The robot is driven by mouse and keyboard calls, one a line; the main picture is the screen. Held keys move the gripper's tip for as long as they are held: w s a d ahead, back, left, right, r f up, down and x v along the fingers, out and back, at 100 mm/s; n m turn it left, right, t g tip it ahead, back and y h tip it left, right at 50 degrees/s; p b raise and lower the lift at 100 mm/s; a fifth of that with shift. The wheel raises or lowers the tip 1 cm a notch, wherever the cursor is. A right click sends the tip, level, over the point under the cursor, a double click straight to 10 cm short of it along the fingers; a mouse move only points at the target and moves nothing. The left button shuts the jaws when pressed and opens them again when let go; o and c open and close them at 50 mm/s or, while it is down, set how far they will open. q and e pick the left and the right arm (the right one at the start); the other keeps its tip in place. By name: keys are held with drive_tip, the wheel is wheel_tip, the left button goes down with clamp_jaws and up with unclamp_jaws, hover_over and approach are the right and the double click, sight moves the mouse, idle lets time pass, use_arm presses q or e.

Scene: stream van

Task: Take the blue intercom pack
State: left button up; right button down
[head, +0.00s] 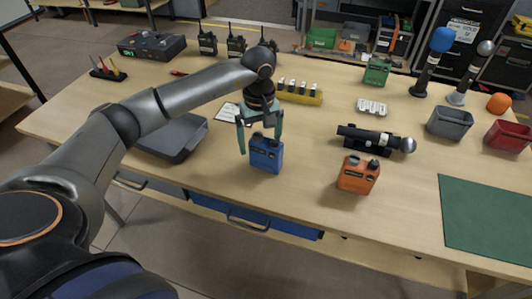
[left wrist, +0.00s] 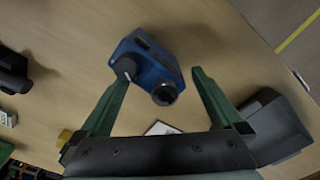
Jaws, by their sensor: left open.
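The blue intercom pack (head: 266,155) stands upright on the wooden table near its front edge in the head view. It also shows in the left wrist view (left wrist: 150,68), seen from above with two dark knobs on its top. My left gripper (head: 259,147) is over the pack, fingers pointing down and spread apart. The gripper holds nothing. My right gripper is not in view.
An orange pack (head: 358,174) stands to the right, near a black microphone (head: 370,139) on a holder. A grey tray (head: 172,138) lies to the left. A yellow block (head: 300,94) with several connectors is behind. A green mat (head: 485,220) covers the right front.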

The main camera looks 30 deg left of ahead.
use_arm(q)
drive_tip(key=shift+f, duration=0.95)
clamp_jaws()
